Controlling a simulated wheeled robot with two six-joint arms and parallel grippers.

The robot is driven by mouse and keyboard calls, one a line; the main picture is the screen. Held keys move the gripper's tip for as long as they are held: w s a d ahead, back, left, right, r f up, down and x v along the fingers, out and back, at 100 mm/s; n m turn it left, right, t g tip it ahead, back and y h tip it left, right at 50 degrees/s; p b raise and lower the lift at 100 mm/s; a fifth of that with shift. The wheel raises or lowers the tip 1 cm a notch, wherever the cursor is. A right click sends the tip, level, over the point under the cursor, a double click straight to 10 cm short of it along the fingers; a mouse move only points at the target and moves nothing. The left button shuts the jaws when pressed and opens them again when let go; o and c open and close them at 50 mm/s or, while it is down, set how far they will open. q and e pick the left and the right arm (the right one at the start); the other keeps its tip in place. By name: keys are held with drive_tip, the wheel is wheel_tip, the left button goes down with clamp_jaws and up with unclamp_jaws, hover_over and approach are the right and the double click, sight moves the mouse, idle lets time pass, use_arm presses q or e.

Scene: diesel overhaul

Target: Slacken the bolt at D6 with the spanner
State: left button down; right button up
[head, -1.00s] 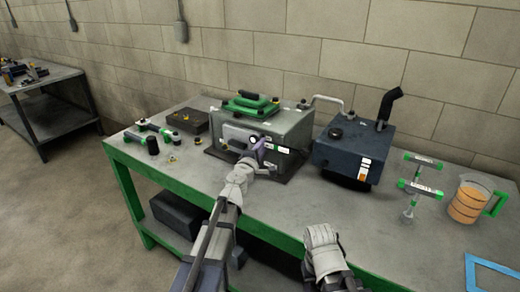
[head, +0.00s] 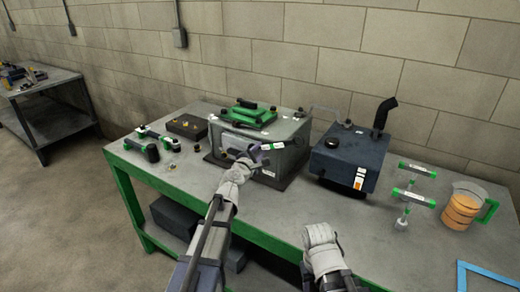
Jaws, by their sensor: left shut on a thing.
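The grey engine block (head: 291,133) stands at the middle of the green-edged bench, with a green cover (head: 248,114) on top. My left gripper (head: 246,163) is in front of its front face, shut on the spanner (head: 272,146). The spanner shows a dark end and a white-and-green labelled part, held close against the block's front. Whether it sits on a bolt is too small to tell. The bolt at D6 cannot be made out; the gripper and spanner cover part of the face. My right gripper (head: 319,234) is over the bench's front edge, away from the block; its jaws are unclear.
A dark blue tank (head: 345,152) with a black pipe stands right of the block. Green-handled tools (head: 414,197) and a jug of orange liquid (head: 462,207) are at the right. A dark box (head: 187,125) and more tools (head: 150,150) are at the left. The bench's front middle is clear.

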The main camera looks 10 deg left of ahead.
idle(0.3)
use_arm(q)
drive_tip(key=n+p, duration=0.1)
drive_tip(key=a+r+n+p, duration=0.1)
drive_tip(key=n, duration=0.1)
drive_tip(key=r+n+g+h+p, duration=0.1)
drive_tip(key=shift+w+a+n, duration=0.25)
drive_tip(key=shift+n, duration=0.05)
drive_tip(key=shift+f, duration=0.15)
